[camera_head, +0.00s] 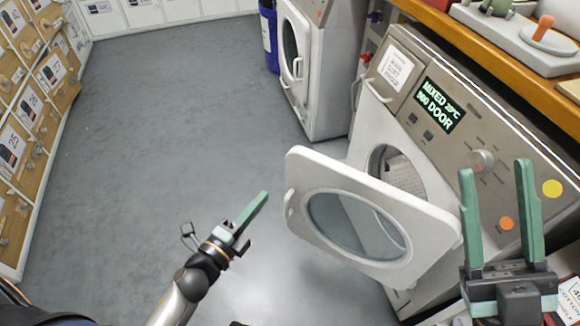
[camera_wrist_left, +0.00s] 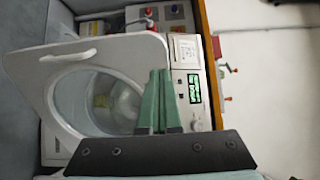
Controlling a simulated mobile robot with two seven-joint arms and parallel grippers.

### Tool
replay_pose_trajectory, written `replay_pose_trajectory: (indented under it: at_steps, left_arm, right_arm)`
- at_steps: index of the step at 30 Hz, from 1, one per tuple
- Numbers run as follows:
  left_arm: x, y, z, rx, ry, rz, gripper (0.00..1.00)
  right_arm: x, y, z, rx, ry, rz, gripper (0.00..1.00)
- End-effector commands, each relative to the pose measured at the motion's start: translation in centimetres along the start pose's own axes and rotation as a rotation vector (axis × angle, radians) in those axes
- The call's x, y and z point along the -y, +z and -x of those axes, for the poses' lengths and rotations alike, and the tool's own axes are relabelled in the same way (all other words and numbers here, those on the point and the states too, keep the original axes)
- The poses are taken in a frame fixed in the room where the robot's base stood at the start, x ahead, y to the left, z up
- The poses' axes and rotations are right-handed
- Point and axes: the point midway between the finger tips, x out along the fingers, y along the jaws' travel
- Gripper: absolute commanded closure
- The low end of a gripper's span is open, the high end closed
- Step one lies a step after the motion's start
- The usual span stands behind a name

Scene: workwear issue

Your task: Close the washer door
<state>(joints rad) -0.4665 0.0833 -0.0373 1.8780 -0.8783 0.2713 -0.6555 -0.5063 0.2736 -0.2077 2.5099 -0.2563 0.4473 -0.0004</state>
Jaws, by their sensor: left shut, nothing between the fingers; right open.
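The washer (camera_head: 430,160) stands at the right, its display (camera_head: 440,105) reading "MIXED 20°C" and "DOOR". Its white washer door (camera_head: 300,172) with a round glass window hangs wide open toward the left, and the drum opening (camera_head: 398,170) shows behind it. My left gripper (camera_head: 262,197) is shut and empty, left of the door and apart from it. In the left wrist view the shut left fingers (camera_wrist_left: 158,78) appear in front of the open door (camera_wrist_left: 100,48) and the washer panel. My right gripper (camera_head: 495,170) is open and empty in front of the washer's right side.
A second machine (camera_head: 325,60) stands farther back with a blue bin (camera_head: 268,35) beside it. Numbered drawers (camera_head: 30,90) line the left. A wooden counter (camera_head: 480,40) runs above the washer. The grey floor (camera_head: 170,120) between is clear.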

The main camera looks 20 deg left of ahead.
Motion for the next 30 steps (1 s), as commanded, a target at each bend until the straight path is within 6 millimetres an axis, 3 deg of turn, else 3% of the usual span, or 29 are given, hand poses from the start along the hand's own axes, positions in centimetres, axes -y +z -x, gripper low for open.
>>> replay_pose_trajectory:
  at_steps: [18,24,30]
  left_arm:
    - [0.1,0.0,-10.8,0.0,-0.002,0.001,1.0]
    - [0.0,0.0,-12.4,0.0,0.0,0.003,1.0]
    - [0.0,0.0,-12.7,0.0,0.001,0.004,1.0]
  right_arm:
    - [0.4,0.7,0.7,0.003,0.0,-0.015,0.5]
    - [0.5,0.8,0.8,0.005,0.001,-0.021,0.5]
    - [0.5,0.8,0.8,0.006,-0.001,-0.022,0.5]
